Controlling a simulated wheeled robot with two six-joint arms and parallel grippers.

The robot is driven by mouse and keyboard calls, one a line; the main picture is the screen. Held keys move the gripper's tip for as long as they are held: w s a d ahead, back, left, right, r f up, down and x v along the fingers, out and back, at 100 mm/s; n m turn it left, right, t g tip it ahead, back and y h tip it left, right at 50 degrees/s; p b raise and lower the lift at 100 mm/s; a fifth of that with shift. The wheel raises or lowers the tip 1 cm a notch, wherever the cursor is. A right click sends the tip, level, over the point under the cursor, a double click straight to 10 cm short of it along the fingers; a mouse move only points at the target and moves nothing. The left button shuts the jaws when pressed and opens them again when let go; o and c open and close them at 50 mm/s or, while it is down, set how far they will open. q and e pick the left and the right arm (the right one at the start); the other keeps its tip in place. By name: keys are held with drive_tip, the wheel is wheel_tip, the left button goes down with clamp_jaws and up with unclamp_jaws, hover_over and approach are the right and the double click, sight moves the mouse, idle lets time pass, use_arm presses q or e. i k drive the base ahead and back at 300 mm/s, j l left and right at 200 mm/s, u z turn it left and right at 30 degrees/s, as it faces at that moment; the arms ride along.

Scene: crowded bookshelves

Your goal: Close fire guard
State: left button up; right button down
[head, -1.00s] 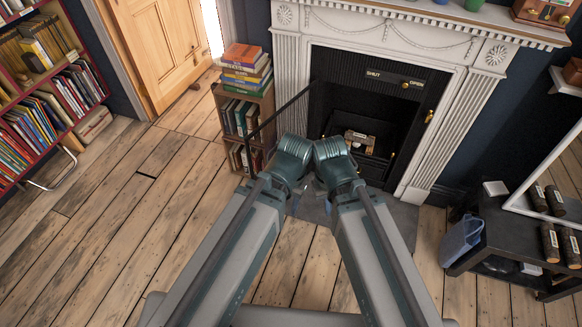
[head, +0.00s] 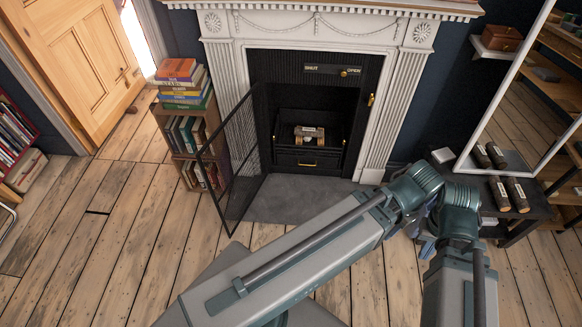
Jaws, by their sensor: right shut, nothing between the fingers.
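The fire guard (head: 229,158) is a dark, black-framed mesh panel on the left side of the fireplace (head: 312,125). It stands swung out from the opening over the hearth, angled toward the small bookcase. My right gripper (head: 424,236) is shut and empty at the right, mostly hidden behind my arm joints, well away from the guard. My left gripper is not in view.
A grey hearth slab (head: 290,200) lies before the grate. A small bookcase (head: 185,145) with stacked books stands just left of the guard. A black low table (head: 535,215) and a leaning mirror (head: 530,90) are at the right. Floor at lower left is clear.

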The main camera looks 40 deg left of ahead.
sight(257, 143)
drive_tip(key=j+z, duration=0.4)
drive_tip(key=j, duration=0.15)
drive_tip(key=k+j, duration=0.1)
drive_tip(key=j, duration=0.45)
drive_tip(key=k+j, duration=0.1)
drive_tip(key=j, duration=0.5)
drive_tip(key=k+j, duration=0.1)
drive_tip(key=j, duration=0.45)
drive_tip(key=k+j, duration=0.1)
drive_tip(key=j, duration=0.5)
drive_tip(key=k+j, duration=0.1)
drive_tip(key=j, duration=0.45)
drive_tip(key=k+j, duration=0.1)
drive_tip(key=j, duration=0.5)
drive_tip(key=k+j, duration=0.15)
drive_tip(key=j, duration=0.4)
drive_tip(key=k+z, duration=0.3)
drive_tip(key=k, duration=0.3)
